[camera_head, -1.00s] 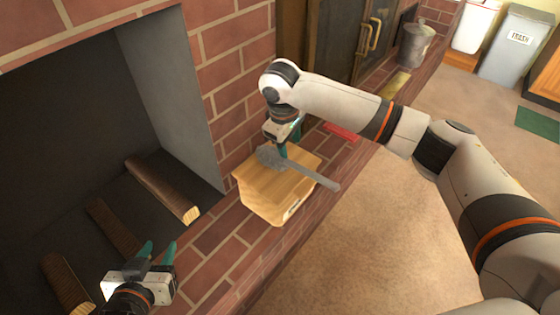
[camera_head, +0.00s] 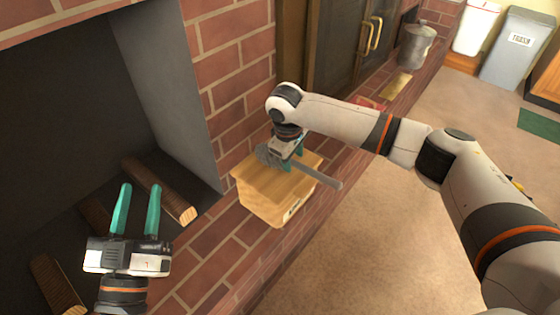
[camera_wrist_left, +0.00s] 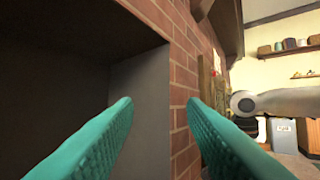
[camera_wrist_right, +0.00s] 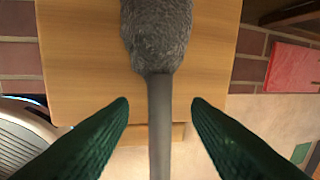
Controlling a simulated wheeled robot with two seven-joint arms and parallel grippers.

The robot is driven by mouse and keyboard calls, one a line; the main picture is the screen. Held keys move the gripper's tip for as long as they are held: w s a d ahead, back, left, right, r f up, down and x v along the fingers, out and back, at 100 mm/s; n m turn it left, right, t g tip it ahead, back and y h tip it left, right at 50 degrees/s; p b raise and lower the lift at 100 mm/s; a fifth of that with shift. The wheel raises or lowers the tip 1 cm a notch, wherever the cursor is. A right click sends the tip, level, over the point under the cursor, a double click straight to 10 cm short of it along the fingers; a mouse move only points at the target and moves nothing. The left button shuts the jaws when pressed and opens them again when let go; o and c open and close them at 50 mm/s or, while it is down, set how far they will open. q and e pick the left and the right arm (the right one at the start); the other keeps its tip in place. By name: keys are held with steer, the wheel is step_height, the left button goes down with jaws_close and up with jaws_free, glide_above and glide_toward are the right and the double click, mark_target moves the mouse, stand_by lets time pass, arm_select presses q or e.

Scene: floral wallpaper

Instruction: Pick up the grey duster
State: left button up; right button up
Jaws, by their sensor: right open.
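The grey duster (camera_head: 318,174) lies on top of a wooden box (camera_head: 262,196), its handle sticking out past the box's right edge. In the right wrist view its fluffy head (camera_wrist_right: 156,35) is at the top and its handle (camera_wrist_right: 159,120) runs down between my open fingers. My right gripper (camera_wrist_right: 159,108) is just above the duster, open, with a gap on both sides of the handle. In the head view the right gripper (camera_head: 290,160) partly hides the duster's head. My left gripper (camera_head: 136,190) is open and empty in front of the fireplace, away from the box.
The box stands on a brick ledge (camera_head: 215,243) beside the fireplace with several logs (camera_head: 160,192). A red item (camera_wrist_right: 292,68) lies on the ledge beyond the box. A metal bucket (camera_head: 415,46) and a trash bin (camera_head: 515,48) stand farther back. The carpet is clear.

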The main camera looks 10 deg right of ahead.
mark_target(294, 160)
steer(key=f, duration=0.1)
steer(key=f+b, duration=0.1)
steer(key=shift+w+d+f, duration=0.15)
steer(key=shift+d+f, duration=0.05)
steer(key=shift+f, duration=0.2)
arm_select(q)
steer(key=s+r+t, duration=0.2)
steer(key=r, duration=0.1)
steer(key=s+r+t+h, duration=0.1)
steer(key=t, duration=0.1)
steer(key=shift+r, duration=0.2)
steer(key=shift+w, duration=0.1)
arm_select(e)
jaws_close()
steer(key=shift+r, duration=0.1)
